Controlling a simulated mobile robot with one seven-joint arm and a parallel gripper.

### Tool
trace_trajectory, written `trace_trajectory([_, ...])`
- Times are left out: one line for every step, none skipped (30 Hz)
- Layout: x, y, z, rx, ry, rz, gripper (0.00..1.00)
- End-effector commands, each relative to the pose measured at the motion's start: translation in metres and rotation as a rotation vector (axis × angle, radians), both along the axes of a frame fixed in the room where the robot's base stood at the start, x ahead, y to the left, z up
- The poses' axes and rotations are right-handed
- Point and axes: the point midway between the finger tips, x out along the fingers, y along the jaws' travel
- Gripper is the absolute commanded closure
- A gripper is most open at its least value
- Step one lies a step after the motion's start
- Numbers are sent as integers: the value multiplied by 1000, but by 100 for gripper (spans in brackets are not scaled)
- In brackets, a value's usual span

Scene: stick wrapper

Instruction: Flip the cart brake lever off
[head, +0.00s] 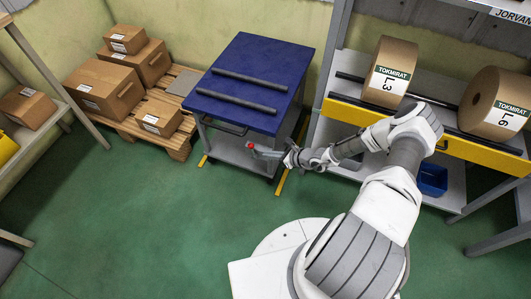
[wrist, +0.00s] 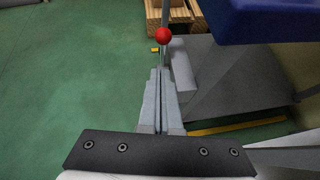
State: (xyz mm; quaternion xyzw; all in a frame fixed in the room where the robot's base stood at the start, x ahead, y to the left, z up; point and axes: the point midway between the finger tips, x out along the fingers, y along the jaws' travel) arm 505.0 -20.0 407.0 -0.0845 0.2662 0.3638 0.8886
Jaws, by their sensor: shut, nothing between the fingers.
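The cart (head: 255,70) has a blue top and a grey lower shelf. The brake lever's red knob (head: 250,146) shows at the cart's front side, below the top. In the wrist view the red knob (wrist: 163,36) is just beyond my fingertips, with a thin stem below it. My gripper (head: 259,152) reaches in from the right at the cart's front. In the wrist view my gripper (wrist: 160,71) has its fingers together and empty, pointing at the lever. I cannot tell whether the fingertips touch the stem.
Two dark bars (head: 238,92) lie on the cart top. A wooden pallet (head: 176,146) with cardboard boxes stands left of the cart. A rack (head: 452,146) with large paper rolls stands to the right. Yellow floor marks (head: 281,182) flank the cart. The green floor in front is clear.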

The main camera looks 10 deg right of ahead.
Motion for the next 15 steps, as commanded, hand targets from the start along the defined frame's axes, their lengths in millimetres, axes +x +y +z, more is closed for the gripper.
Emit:
trace_trajectory([-8, -12, 17, -3, 0, -4, 100])
trace_trajectory([-13, -15, 21, -2, 1, -4, 100])
trace_trajectory([-18, -21, 27, -2, -1, -3, 100])
trace_trajectory([-22, -25, 31, -2, -1, -3, 100])
trace_trajectory([-26, -28, 35, -3, 0, -3, 100])
trace_trajectory([-31, -33, 39, -3, 0, -3, 100])
trace_trajectory([-34, -36, 42, -3, -1, -3, 100])
trace_trajectory([-37, -39, 46, -3, -1, -2, 100])
trace_trajectory([-41, -43, 49, -3, -1, -2, 100])
trace_trajectory([-44, -45, 51, -3, 0, -2, 100])
trace_trajectory([-46, -47, 53, -3, 0, -2, 100])
trace_trajectory([-48, -50, 55, -2, 0, -2, 100])
trace_trajectory([-50, -51, 57, -1, -1, -2, 100])
trace_trajectory([-51, -52, 58, -1, -1, -2, 100])
trace_trajectory([-53, -53, 59, 0, 0, -2, 100])
